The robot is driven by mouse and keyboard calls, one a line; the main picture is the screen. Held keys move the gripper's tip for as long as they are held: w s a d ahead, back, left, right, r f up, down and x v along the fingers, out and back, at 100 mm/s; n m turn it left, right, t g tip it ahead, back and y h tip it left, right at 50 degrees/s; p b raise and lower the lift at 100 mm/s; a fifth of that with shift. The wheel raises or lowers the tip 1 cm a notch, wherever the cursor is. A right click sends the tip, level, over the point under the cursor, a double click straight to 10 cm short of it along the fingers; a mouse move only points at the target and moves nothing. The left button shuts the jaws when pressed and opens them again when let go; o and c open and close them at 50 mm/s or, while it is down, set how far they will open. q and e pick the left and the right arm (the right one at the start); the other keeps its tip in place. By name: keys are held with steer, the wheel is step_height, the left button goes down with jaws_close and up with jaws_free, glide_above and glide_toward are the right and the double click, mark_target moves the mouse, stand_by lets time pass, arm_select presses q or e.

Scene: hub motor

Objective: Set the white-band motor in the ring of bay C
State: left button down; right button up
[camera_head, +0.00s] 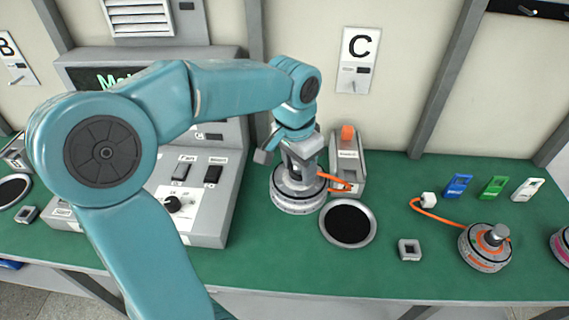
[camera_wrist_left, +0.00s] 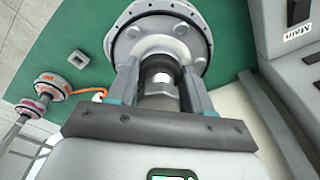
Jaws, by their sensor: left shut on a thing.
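My left gripper (camera_head: 297,158) is shut on the shaft of a grey motor (camera_head: 298,195) with a pale band, which I take as the white-band motor. In the left wrist view the two fingers (camera_wrist_left: 162,88) straddle the shaft, and the round motor flange (camera_wrist_left: 190,38) shows beyond them. The ring of bay C (camera_head: 348,223), a grey rim around a black disc, lies empty just right of the motor and below the C sign (camera_head: 358,55). I cannot tell whether the motor touches the table. An orange cable (camera_head: 335,182) runs from it toward a grey stand. My right gripper is not in view.
The grey stand (camera_head: 346,165) with an orange top is behind the ring. A control console (camera_head: 200,200) stands close left. A small square part (camera_head: 410,249), an orange-band motor (camera_head: 485,247) and coloured clips (camera_head: 493,187) lie to the right on the green table.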

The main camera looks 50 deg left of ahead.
arm_select(q)
steer(key=w+d+p, duration=0.4)
steer(key=w+d, duration=0.2)
steer(key=w, duration=0.7)
steer(key=shift+w+d+r+p, duration=0.15)
steer(key=shift+w+p, duration=0.25)
step_height(320, 180, down, 14)
steer(key=b, duration=1.1)
steer(key=shift+f, duration=0.25)
steer(key=shift+f+b, duration=0.7)
steer(key=shift+f, duration=0.05)
steer(key=shift+f+b, duration=0.35)
steer(key=shift+f, duration=0.15)
